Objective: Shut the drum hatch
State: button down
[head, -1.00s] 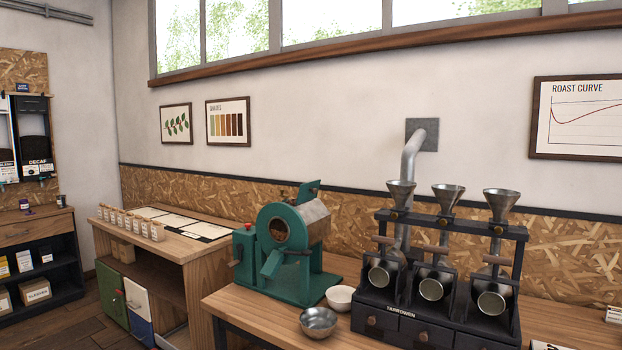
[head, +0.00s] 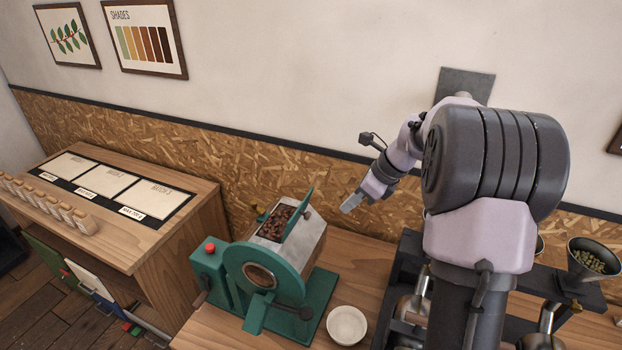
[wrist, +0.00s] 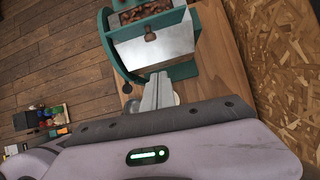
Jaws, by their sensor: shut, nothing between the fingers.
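The drum roaster (head: 262,272) is a teal machine with a silver drum on the wooden counter. Its hatch (head: 299,214) is a teal flap standing raised beside the drum's top opening, with brown beans (head: 276,222) visible inside. A small knob sits on the flap's right side.
A white bowl (head: 346,325) stands right of the roaster. A black rack with metal funnels (head: 594,257) is at the right, partly behind my arm. A wooden table (head: 150,238) with pale cards is at the left. The OSB-panelled wall (head: 200,150) runs behind.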

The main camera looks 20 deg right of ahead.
jog(key=w+a+f, duration=0.5)
jog(key=a+f, duration=0.1)
jog(key=shift+f+p, duration=0.25)
jog(key=shift+p, duration=0.1)
jog(key=shift+w+a+r+g+h+p, duration=0.2)
jog(key=shift+a+r+g+h+p, duration=0.15)
jog(key=shift+p, duration=0.9)
